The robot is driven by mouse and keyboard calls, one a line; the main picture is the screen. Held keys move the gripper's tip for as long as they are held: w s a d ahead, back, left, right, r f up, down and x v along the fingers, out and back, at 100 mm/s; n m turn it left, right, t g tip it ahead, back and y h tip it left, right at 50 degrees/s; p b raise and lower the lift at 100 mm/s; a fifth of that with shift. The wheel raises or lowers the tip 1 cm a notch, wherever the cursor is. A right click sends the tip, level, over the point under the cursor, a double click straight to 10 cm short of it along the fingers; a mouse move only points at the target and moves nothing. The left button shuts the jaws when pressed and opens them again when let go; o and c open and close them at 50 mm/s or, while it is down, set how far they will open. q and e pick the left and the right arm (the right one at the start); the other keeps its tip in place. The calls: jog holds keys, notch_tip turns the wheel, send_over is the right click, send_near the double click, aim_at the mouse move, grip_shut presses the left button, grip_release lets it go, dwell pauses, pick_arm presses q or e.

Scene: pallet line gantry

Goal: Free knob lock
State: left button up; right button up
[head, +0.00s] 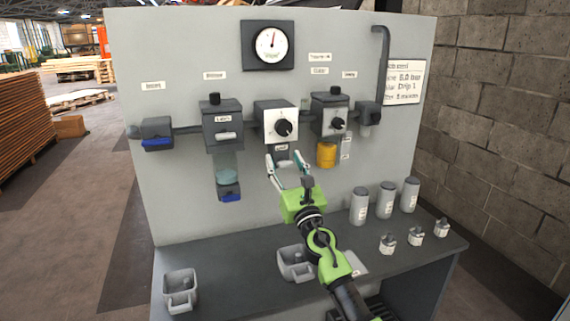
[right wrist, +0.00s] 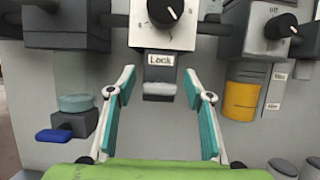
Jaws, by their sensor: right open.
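The knob lock is a dark block with a light grey tab (right wrist: 159,90) under a "Lock" label (right wrist: 161,59). It hangs below a white box (head: 270,118) with a black knob (head: 284,128); the knob also shows in the right wrist view (right wrist: 163,12). My right gripper (head: 284,158) is open and points up at the panel just below the box. In the right wrist view, its teal-padded fingers (right wrist: 160,76) stand left and right of the tab, with visible gaps on both sides. How far they are from it in depth I cannot tell. My left gripper is not in view.
A blue-tabbed bowl unit (head: 227,178) hangs on the left and a yellow cup (head: 326,154) on the right. Another black knob (head: 339,123) sits on the right-hand unit. Grey canisters (head: 386,200), small fittings (head: 414,235) and cups (head: 180,290) stand on the bench.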

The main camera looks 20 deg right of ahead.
jog(key=c, duration=1.1)
